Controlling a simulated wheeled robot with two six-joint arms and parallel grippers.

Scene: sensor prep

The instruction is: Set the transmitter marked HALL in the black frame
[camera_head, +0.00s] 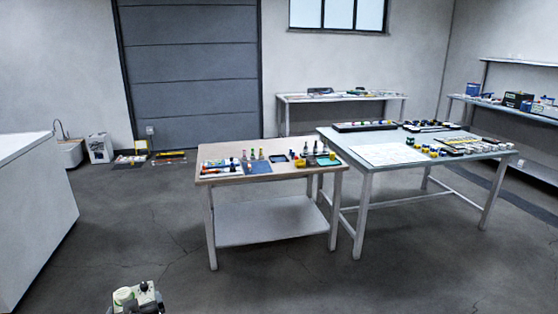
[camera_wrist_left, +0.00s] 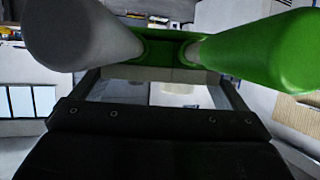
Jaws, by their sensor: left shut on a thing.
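In the left wrist view my left gripper (camera_wrist_left: 165,62) is shut on a green and grey thing (camera_wrist_left: 262,42). Its two thick rounded ends, one grey and one green, fill the top of the view, with a green middle between them. I see no HALL marking on it. In the head view a small part of my left gripper (camera_head: 138,298) shows at the bottom edge, with a pale green round part on it. I cannot single out the black frame among the small dark items on the tables. My right gripper is not in view.
A wooden-topped table (camera_head: 222,178) with several small parts stands ahead. A grey table (camera_head: 400,182) with dark trays, a white sheet and yellow parts stands to its right. A white counter (camera_head: 35,195) is at the left. Open floor (camera_head: 140,225) lies before the tables.

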